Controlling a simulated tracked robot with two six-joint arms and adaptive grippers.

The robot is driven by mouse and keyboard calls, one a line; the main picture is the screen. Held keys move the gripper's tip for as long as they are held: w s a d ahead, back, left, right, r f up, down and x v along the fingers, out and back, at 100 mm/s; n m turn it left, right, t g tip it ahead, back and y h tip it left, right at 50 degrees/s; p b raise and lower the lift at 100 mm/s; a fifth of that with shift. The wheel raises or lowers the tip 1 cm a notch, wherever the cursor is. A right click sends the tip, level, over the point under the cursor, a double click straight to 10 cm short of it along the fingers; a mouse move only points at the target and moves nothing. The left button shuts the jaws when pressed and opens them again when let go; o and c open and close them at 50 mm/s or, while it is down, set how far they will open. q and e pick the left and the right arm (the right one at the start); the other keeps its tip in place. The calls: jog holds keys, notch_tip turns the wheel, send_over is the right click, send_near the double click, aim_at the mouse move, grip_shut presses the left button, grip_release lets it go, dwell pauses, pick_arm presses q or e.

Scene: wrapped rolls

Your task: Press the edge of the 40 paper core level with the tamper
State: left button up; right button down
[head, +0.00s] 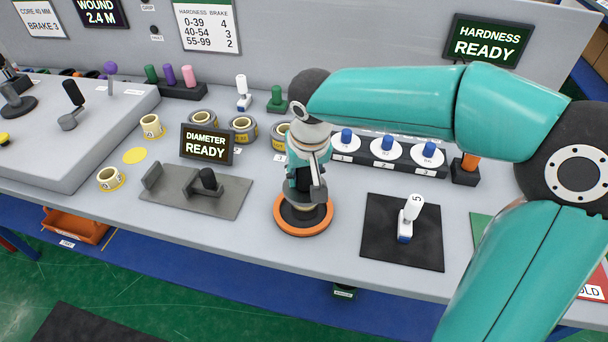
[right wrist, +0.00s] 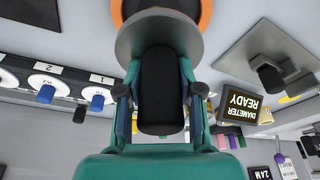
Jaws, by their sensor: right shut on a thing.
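My right gripper (head: 305,180) points down and is shut on the black handle of the tamper (right wrist: 160,90). The tamper's grey disc (right wrist: 135,38) shows beyond the fingers in the right wrist view. The tamper is over a round black pad with an orange rim (head: 303,232), near the front middle of the bench. My left gripper is not in view.
A grey plate with the diameter gauge (head: 225,200) lies left of the pad; a black mat (head: 380,245) with a white-handled stamp (head: 408,218) lies right. Wrapped rolls (head: 243,129) and numbered dials (head: 383,150) stand behind. The hardness sign (head: 488,42) reads READY.

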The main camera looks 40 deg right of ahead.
jog(key=shift+r+p, duration=1.65)
jog(key=shift+r, duration=0.9)
notch_tip(320, 180, up, 5)
jog(key=p, duration=0.4)
jog(key=shift+f, duration=0.1)
